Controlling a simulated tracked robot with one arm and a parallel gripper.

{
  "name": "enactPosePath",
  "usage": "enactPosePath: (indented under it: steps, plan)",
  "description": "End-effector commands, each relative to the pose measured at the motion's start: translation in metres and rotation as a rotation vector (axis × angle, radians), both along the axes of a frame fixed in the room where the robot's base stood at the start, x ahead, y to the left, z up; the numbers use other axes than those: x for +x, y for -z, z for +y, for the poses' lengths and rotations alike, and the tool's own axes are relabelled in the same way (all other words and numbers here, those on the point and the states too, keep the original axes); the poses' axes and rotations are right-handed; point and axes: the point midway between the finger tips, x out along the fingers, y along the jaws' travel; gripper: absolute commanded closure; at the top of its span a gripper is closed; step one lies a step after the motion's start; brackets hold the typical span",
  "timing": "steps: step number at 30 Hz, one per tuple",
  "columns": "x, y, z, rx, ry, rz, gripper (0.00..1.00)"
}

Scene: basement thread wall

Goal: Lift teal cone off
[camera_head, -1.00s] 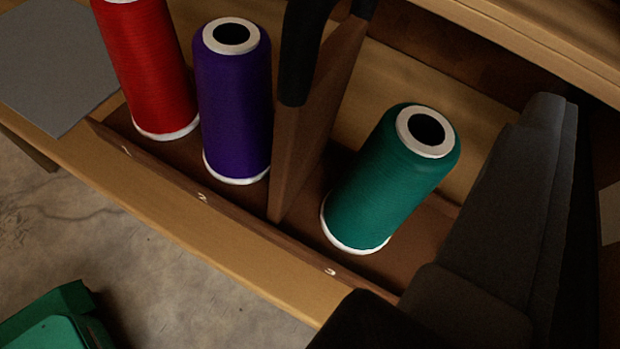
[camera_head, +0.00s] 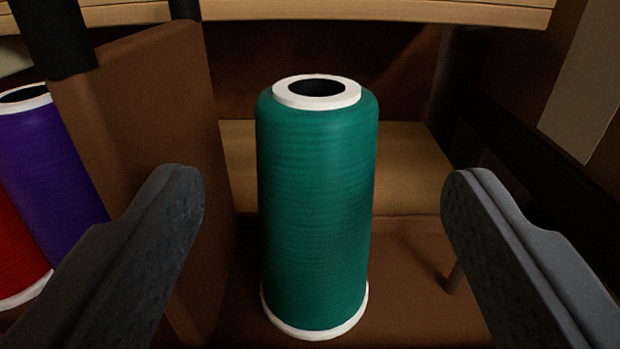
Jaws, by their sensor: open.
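The teal cone (camera_head: 317,210) stands upright on a brown tray (camera_head: 410,285) in the middle of the view. It has a white rim at the top around a dark hole and a white rim at the base. My gripper (camera_head: 322,190) is open, with one dark finger to the left of the cone and one to the right. Neither finger appears to touch the cone, and there is a visible gap on each side. How far the fingertips are from the cone in depth is hard to tell.
A brown upright divider (camera_head: 150,120) stands close on the left, behind the left finger. Beyond it are a purple cone (camera_head: 50,170) and a red cone (camera_head: 18,245). A wooden shelf edge (camera_head: 380,10) runs above and behind the teal cone. A dark post stands at the right.

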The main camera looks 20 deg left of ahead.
Motion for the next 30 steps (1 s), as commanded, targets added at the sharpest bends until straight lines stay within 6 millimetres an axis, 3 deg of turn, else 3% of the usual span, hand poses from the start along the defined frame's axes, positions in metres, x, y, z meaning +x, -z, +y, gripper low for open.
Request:
enactPosePath:
  steps: [10, 21, 30]
  plan:
    - [0.02, 0.0, 0.009, 0.001, 0.0, -0.003, 0.34]
    - [0.057, 0.0, 0.024, 0.0, 0.002, -0.003, 0.34]
    - [0.059, 0.0, 0.024, 0.0, 0.003, -0.001, 0.34]
